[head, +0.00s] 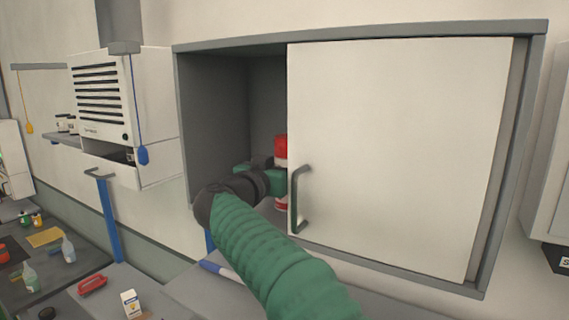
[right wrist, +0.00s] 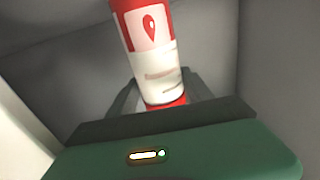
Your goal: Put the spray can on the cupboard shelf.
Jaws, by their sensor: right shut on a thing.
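The cupboard (head: 365,33) hangs on the wall with its left half open and its white sliding door (head: 400,150) over the right half. The red and white spray can (head: 281,147) stands close to upright at the opening, partly hidden by the door edge and my gripper. My right gripper (head: 276,180) reaches into the open half and is shut on the can. In the right wrist view the can (right wrist: 150,50) sits between the fingers, slightly tilted in the picture. Whether its base touches the shelf (head: 270,213) cannot be told. My left gripper is not in view.
The door handle (head: 299,200) is right beside my gripper. A white vented unit (head: 105,100) hangs left of the cupboard. Below, a bench holds a red object (head: 92,285), a small box (head: 131,303) and bottles (head: 68,250). The cupboard's left interior looks empty.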

